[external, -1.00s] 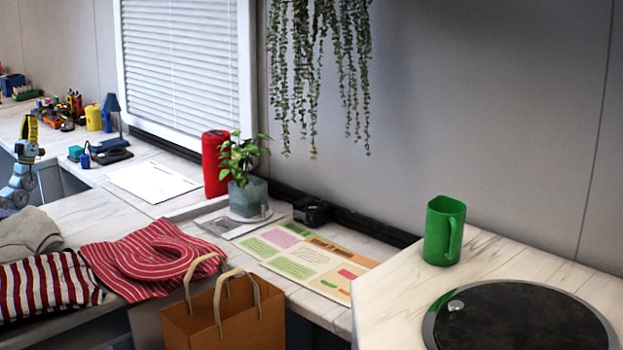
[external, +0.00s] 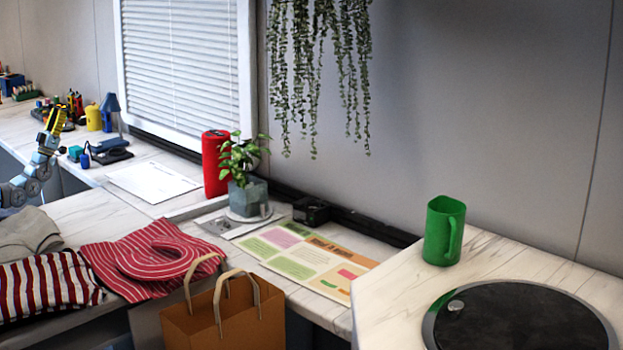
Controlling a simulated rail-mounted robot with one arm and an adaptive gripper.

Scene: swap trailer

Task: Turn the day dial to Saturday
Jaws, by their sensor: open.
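My gripper (external: 56,119) is at the far left of the external view, small, at the end of my blue-grey arm with yellow on it. It is open, and nothing shows held in it. It is over the left counter, near the small coloured items there. I cannot make out a day dial or any day names in this view.
Folded clothes (external: 150,262), a red cylinder (external: 215,163), a potted plant (external: 248,197), a paper bag (external: 225,320) and a green mug (external: 443,232) are farther right.

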